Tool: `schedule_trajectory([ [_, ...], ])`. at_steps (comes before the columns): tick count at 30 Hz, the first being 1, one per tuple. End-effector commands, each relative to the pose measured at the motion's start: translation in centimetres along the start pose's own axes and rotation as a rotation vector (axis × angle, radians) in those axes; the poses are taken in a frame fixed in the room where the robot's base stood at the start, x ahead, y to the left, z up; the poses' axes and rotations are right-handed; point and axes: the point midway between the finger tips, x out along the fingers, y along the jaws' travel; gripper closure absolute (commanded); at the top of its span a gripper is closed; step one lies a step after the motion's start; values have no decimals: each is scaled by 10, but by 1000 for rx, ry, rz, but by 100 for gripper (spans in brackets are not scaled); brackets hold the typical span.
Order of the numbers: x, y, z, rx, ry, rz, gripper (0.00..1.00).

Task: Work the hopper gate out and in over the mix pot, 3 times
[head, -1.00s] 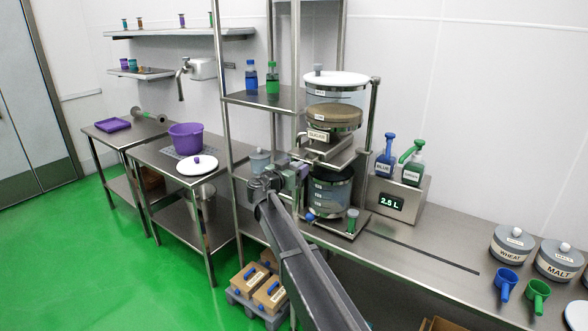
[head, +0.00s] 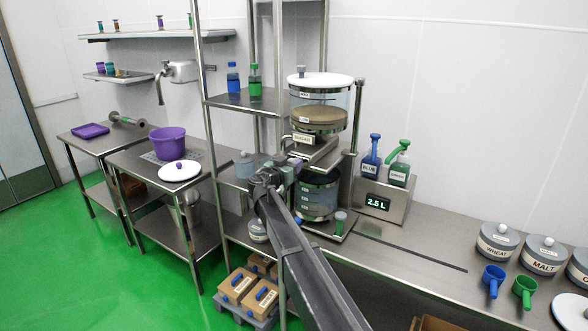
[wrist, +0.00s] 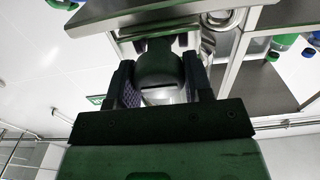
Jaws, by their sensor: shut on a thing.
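The clear hopper (head: 322,104) with a white lid stands on a metal frame, holding a tan fill. The mix pot (head: 317,198) stands below it, clear with dark contents and partly hidden by my arm. My gripper (head: 287,168) is in front of the frame, between hopper and pot height. In the wrist view my gripper (wrist: 160,88) is shut on a rounded dark grip (wrist: 160,62), which appears to be the hopper gate's handle. The gate plate is mostly hidden, so how far out it is cannot be told.
A scale (head: 381,200) reading 2.5 L carries blue and green pump bottles right of the frame. Lidded tins (head: 497,241) and scoops (head: 493,279) are at right on the bench. A shelf rack (head: 240,100) is close at left. The bench middle is mostly clear.

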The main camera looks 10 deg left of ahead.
Motion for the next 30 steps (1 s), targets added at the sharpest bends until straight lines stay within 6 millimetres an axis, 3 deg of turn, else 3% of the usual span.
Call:
schedule_trajectory([
  [3, 11, 9, 0, 0, -1, 5, 96],
  [10, 12, 8, 0, -1, 1, 3, 96],
  [11, 12, 8, 0, -1, 1, 3, 51],
  [15, 12, 8, 0, -1, 0, 3, 30],
  [24, 8, 9, 0, 0, -1, 3, 30],
  [30, -30, 10, 0, 0, -1, 1, 30],
])
